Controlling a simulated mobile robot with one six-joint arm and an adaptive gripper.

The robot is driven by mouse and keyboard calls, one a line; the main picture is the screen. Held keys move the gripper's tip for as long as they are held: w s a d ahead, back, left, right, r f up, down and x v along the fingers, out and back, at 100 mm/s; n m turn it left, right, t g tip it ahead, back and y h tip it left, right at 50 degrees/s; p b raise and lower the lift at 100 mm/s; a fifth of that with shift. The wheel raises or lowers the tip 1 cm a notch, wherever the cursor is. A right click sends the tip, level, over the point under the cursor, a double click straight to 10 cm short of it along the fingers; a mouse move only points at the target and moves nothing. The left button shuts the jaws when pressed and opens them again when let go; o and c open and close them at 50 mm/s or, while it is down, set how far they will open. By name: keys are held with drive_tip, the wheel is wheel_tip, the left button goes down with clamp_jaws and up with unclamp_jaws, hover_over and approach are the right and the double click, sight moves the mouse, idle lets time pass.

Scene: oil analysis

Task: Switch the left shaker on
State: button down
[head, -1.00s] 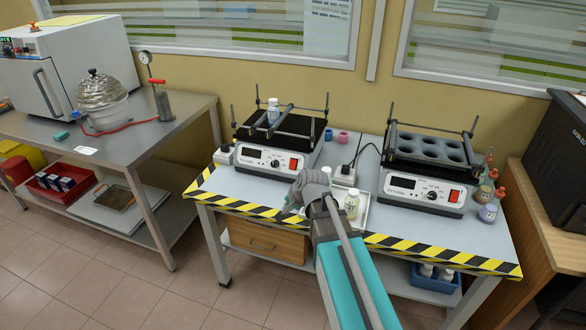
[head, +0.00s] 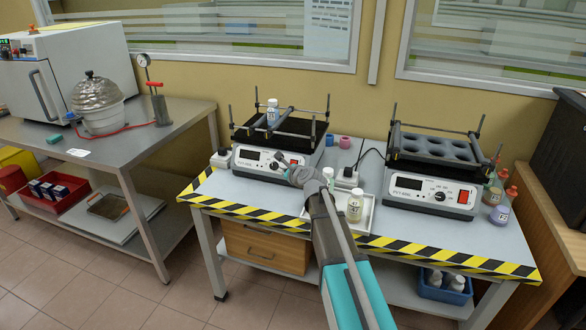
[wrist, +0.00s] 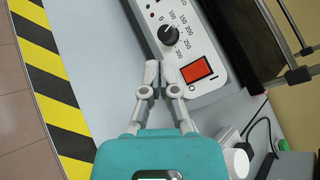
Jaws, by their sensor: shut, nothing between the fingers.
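The left shaker (head: 247,163) stands on the table, with a dark platform and a small bottle (head: 272,112) in its frame. The wrist view shows the white front panel of the left shaker (wrist: 214,88), with a black dial (wrist: 168,33) and a red rocker switch (wrist: 195,71). My gripper (head: 283,160) is in front of this panel in the head view. In the wrist view my gripper (wrist: 160,72) is shut and empty, its tips close beside the red switch and below the dial. I cannot tell whether the tips touch the panel.
The right shaker (head: 408,195) stands farther right. A white tray (head: 369,217) with small bottles (head: 355,207) lies between the shakers, near my arm. A socket box (head: 347,179) and cable are behind it. Yellow-black tape (wrist: 48,75) marks the table's front edge.

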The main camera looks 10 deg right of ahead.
drive_tip(key=shift+w+d+m, duration=0.1)
drive_tip(key=shift+w+m, duration=0.1)
drive_tip(key=shift+m, duration=0.1)
drive_tip(key=shift+w, duration=0.1)
drive_tip(key=w+d+f+b, duration=0.3)
drive_tip(key=w+d, duration=0.1)
drive_tip(key=w, duration=0.3)
idle(0.7)
